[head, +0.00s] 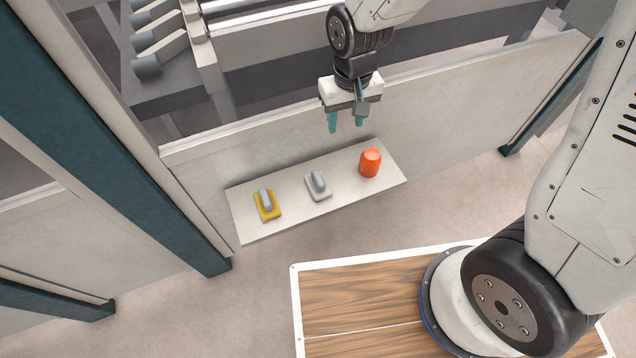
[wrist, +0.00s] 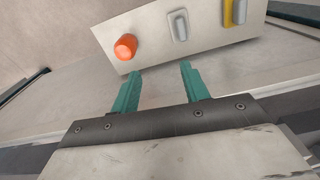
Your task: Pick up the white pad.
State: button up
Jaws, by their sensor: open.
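The white pad (head: 318,186) has a grey handle on top and lies in the middle of a pale shelf (head: 290,212). It also shows in the wrist view (wrist: 179,26), near the top, beyond my fingertips. My gripper (head: 345,122) is open and empty, with two teal fingers pointing down. In the head view it appears above the shelf, over the stretch between the white pad and the orange object. In the wrist view the fingers (wrist: 160,68) are apart with nothing between them.
A yellow pad (head: 267,204) with a grey handle lies left of the white pad. An orange rounded object (head: 370,162) stands to its right. A pale machine panel (head: 430,110) rises behind the shelf. A dark teal post (head: 120,140) stands at the left.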

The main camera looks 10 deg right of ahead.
send_over(318, 177)
jog(key=shift+n, duration=0.4)
jog(key=f, duration=1.3)
jog(key=shift+s+a+f, duration=0.2)
jog(key=shift+a+f, duration=0.05)
jog(key=shift+f, duration=0.1)
jog(key=f, duration=0.8)
jog(key=shift+w+d+f, duration=0.15)
jog(key=shift+d, duration=0.15)
grip_shut()
